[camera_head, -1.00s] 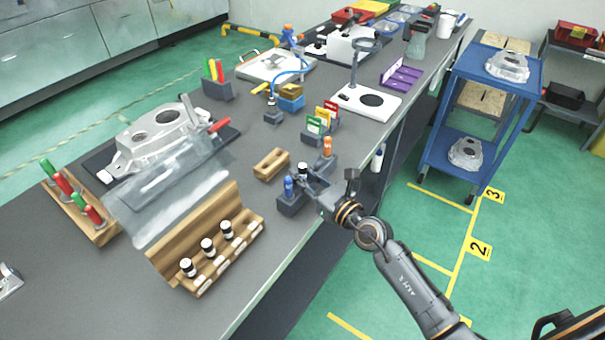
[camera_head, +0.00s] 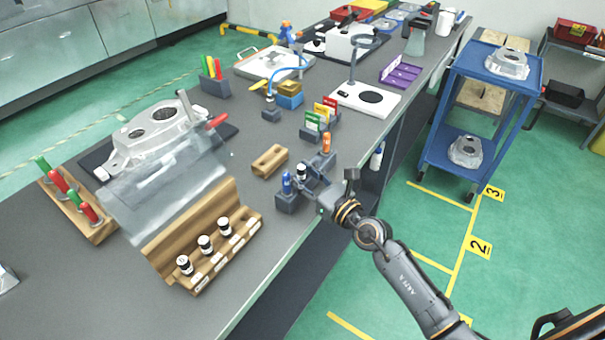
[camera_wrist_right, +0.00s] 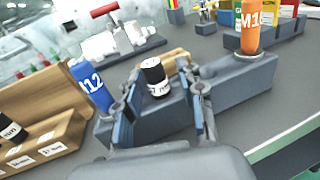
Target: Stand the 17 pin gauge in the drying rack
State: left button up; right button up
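A black-capped pin gauge with a white label (camera_wrist_right: 154,79) stands upright in the right wrist view, and its small print is hard to read. It stands at the middle of a dark grey block (camera_wrist_right: 240,88), between a blue M12 piece (camera_wrist_right: 91,86) and an orange M16 piece (camera_wrist_right: 251,24). My right gripper (camera_wrist_right: 163,92) is open, with one finger on each side of the gauge and visible gaps. In the head view the black cap (camera_head: 301,170) shows between the fingers of my right gripper (camera_head: 313,184). My left gripper is not in view.
An open wooden case (camera_head: 207,262) with several slots holds three black-capped gauges at the front. A small slotted wooden block (camera_head: 269,160) lies just left of the grey block. Coloured cards (camera_head: 323,114) stand behind. Bare grey bench lies between the case and the block.

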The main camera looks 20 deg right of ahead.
jog(key=shift+s+a+f, duration=0.15)
jog(key=shift+f, duration=0.15)
jog(key=shift+s+f, duration=0.1)
jog(key=shift+s, duration=0.1)
jog(key=v, duration=1.1)
jog(key=shift+d+r, duration=0.35)
jog(key=shift+s, duration=0.15)
